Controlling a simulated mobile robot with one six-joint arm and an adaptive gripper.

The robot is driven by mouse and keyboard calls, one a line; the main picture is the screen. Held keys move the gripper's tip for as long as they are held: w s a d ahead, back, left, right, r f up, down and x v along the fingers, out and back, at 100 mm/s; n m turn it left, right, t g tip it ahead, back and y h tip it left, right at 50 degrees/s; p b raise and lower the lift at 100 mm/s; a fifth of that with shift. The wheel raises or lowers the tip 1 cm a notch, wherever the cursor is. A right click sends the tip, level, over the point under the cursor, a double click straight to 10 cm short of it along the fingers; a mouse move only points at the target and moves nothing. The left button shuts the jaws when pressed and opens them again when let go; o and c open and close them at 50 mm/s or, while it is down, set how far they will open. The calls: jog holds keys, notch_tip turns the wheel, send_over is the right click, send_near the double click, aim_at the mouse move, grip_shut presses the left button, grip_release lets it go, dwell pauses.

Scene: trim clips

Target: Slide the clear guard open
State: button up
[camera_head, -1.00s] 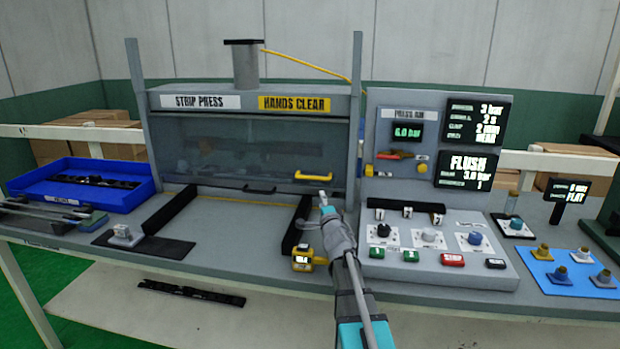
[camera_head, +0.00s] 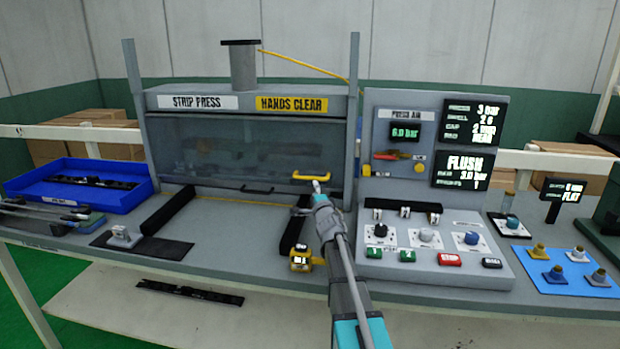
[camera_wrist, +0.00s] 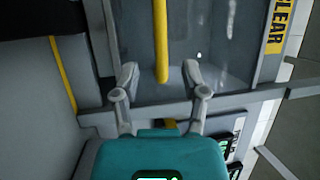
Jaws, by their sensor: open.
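The clear guard (camera_head: 235,150) is a see-through panel across the front of the strip press, and it is down. A yellow handle (camera_head: 311,177) is fixed near its lower right. In the wrist view the yellow handle (camera_wrist: 160,45) runs down between the fingers, its end near the fingertip level. My gripper (camera_head: 317,185) is at the handle in the head view. In the wrist view my gripper (camera_wrist: 160,75) is open, one finger on each side of the handle, with gaps on both sides. I cannot tell how deep the handle sits between the fingers.
A black handle (camera_head: 258,190) sits left of the yellow one. The control panel (camera_head: 440,225) with knobs and buttons stands close at the right.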

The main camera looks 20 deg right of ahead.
aim_at(312, 179)
jog(key=p+x, duration=0.1)
jog(key=x, duration=0.6)
jog(key=shift+w+d, duration=0.15)
jog(key=shift+w, duration=0.15)
jog(key=shift+c, duration=0.2)
grip_shut()
